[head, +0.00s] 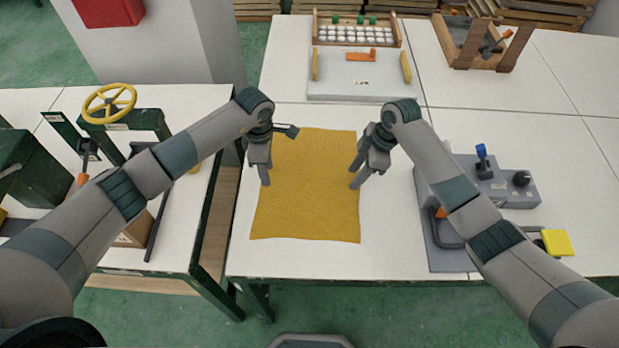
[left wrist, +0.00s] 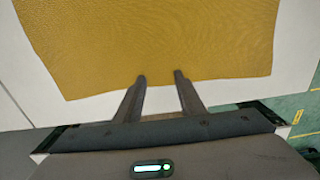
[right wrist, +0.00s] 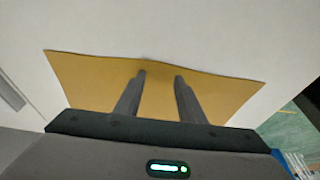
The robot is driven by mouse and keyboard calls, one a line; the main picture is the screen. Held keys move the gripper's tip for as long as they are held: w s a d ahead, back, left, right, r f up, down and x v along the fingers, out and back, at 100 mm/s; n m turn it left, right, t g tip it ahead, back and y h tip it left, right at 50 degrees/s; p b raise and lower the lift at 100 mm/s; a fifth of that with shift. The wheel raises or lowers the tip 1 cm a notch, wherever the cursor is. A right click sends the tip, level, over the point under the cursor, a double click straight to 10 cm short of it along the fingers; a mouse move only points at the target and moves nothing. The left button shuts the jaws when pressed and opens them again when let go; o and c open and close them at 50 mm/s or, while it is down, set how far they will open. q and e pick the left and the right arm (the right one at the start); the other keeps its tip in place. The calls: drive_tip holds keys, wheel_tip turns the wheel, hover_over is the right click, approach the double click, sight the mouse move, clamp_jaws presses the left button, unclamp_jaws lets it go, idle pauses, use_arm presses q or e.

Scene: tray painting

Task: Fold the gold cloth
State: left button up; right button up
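The gold cloth (head: 308,205) lies spread out and unfolded on the white table in the head view. It also shows in the left wrist view (left wrist: 160,40) and in the right wrist view (right wrist: 95,80). My left gripper (head: 265,184) is over the cloth's left edge. In the left wrist view its fingers (left wrist: 160,75) are apart with nothing between them but cloth beneath. My right gripper (head: 356,183) is at the cloth's right edge. Its fingers (right wrist: 160,75) are apart, and the cloth edge rises slightly near them. I cannot tell whether either gripper touches the cloth.
A grey control box (head: 512,187) with a joystick stands right of the cloth. A white tray (head: 335,86) and a wooden rack (head: 318,26) stand behind it. A yellow handwheel (head: 109,103) is on the left table. The table in front of the cloth is clear.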

use_arm(q)
drive_tip(key=shift+f, duration=0.15)
use_arm(e)
drive_tip(key=shift+f, duration=0.15)
idle(0.5)
use_arm(q)
clamp_jaws()
use_arm(e)
clamp_jaws()
